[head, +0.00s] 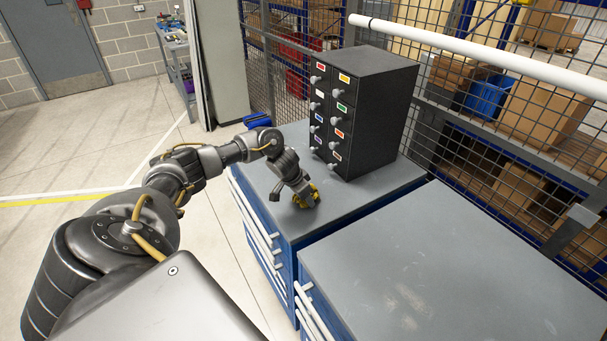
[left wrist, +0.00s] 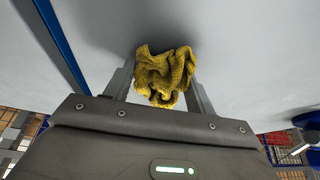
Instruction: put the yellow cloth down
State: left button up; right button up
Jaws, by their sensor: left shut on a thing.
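The yellow cloth (left wrist: 165,72) is crumpled between the two fingers of my left gripper (left wrist: 158,90) in the left wrist view. In the head view a small part of the cloth (head: 312,190) shows at the tips of my left gripper (head: 306,197), low over the grey top of the far blue cabinet (head: 345,198). My left gripper is shut on the cloth. I cannot tell whether the cloth touches the cabinet top. My right gripper is in neither view.
A black drawer unit (head: 378,110) with coloured labels and knobs stands on the same top, just beyond my left gripper. A nearer grey cabinet top (head: 460,270) is bare. A mesh fence (head: 440,75) with a white rail runs behind, and open floor lies left.

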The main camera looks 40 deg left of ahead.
pick_arm(q)
jog(key=shift+s+f, duration=0.15)
jog(key=shift+f, duration=0.25)
